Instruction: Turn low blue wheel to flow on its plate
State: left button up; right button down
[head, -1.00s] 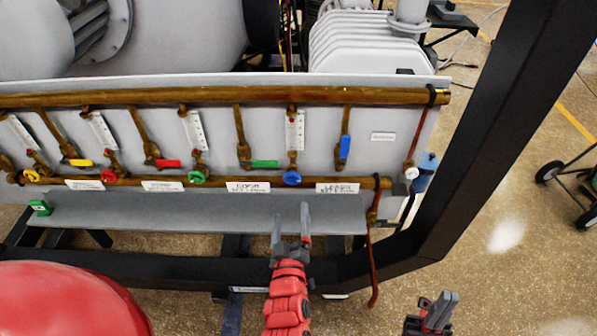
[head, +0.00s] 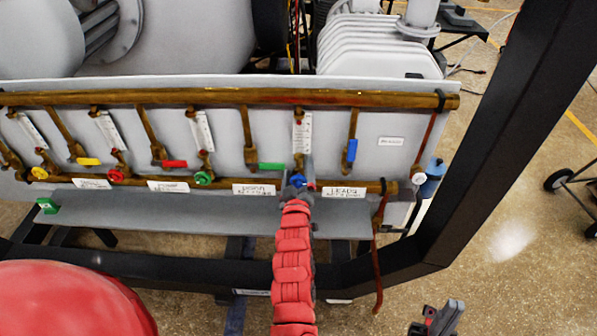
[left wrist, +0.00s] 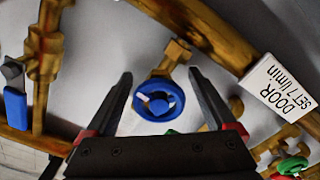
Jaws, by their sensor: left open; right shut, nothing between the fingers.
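The low blue wheel (head: 298,181) sits on the lower copper pipe, below a white scale strip (head: 302,132). In the left wrist view the blue wheel (left wrist: 158,99) is round with a spoke and hub, between my fingers. My left gripper (head: 297,176) is open around it; in the wrist view its two dark fingers (left wrist: 159,76) stand on either side with gaps. A white plate (left wrist: 275,86) beside it reads "DOOR SET 7 l/min"; the other plate (head: 343,192) seems to read "LEADS". My right gripper (head: 440,318) is shut and empty, low at the right.
Green (head: 203,178), red (head: 115,176) and yellow (head: 39,173) wheels line the same pipe to the left. A blue lever (head: 351,150) hangs to the right of the blue wheel and a green lever (head: 271,166) to its left. A black frame beam (head: 480,130) slants at the right.

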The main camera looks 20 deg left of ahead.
pick_arm(q)
jog(key=c, duration=1.4)
jog(key=shift+o, duration=0.2)
jog(key=m+b, duration=0.1)
jog(key=m, duration=0.3)
jog(key=shift+m, duration=0.4)
jog(key=m+b, duration=0.2)
jog(key=m, duration=0.3)
jog(key=shift+d+m, duration=0.15)
jog(key=shift+m, duration=0.15)
jog(key=m+b, duration=0.1)
jog(key=m, duration=0.1)
jog(key=shift+m, duration=2.3)
